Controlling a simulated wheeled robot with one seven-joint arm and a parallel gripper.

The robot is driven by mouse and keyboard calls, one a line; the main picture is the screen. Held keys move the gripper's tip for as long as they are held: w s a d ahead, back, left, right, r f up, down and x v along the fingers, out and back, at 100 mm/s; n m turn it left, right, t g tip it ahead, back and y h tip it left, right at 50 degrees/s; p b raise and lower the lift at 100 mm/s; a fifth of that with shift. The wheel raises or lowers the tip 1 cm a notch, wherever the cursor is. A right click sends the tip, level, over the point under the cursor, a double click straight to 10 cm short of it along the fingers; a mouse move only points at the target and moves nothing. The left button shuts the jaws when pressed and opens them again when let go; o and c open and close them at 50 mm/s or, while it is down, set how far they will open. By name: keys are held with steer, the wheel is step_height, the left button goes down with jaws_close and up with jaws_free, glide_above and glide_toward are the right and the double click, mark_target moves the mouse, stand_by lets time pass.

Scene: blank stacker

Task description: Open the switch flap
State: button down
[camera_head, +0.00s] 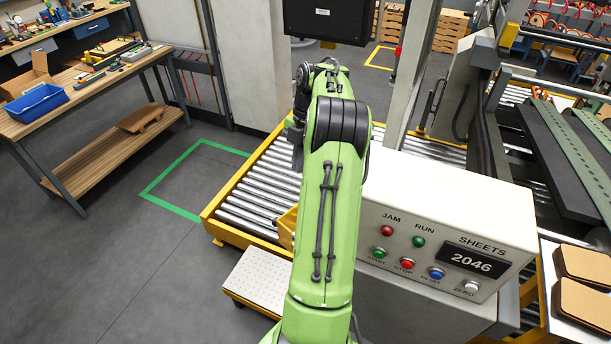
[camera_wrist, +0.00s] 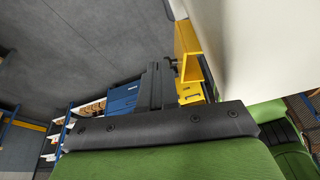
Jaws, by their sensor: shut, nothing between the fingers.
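In the wrist view my gripper (camera_wrist: 160,68) is shut, with its dark fingers together and nothing between them. Just right of the fingertips is a yellow fixture with a flat plate (camera_wrist: 186,38), which I take to be the switch flap, and a yellow boxy part (camera_wrist: 190,92) beside it. The fixture borders a pale surface. I cannot tell whether the fingertips touch it. In the head view a bit of yellow (camera_head: 287,226) shows left of my green arm, beside the control box. My arm hides the rest, and the gripper is not visible there.
The white control box (camera_head: 450,205) with lamps, buttons and a 2046 display stands right of my arm. A roller conveyor (camera_head: 255,190) with yellow rails runs behind. A pale low platform (camera_head: 255,280) is at lower left. Open floor lies farther left, before a workbench (camera_head: 85,85).

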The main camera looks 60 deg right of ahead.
steer(key=n, duration=0.1)
steer(key=b, duration=0.2)
glide_toward(292, 224)
steer(key=w+d+f, duration=0.2)
steer(key=w+f, duration=0.1)
steer(key=f, duration=0.2)
steer(key=a, duration=0.1)
steer(key=a+p, duration=0.1)
steer(key=a, duration=0.1)
steer(key=shift+w+a+f, duration=0.15)
steer(key=shift+w+a, duration=0.15)
steer(key=shift+a, duration=0.05)
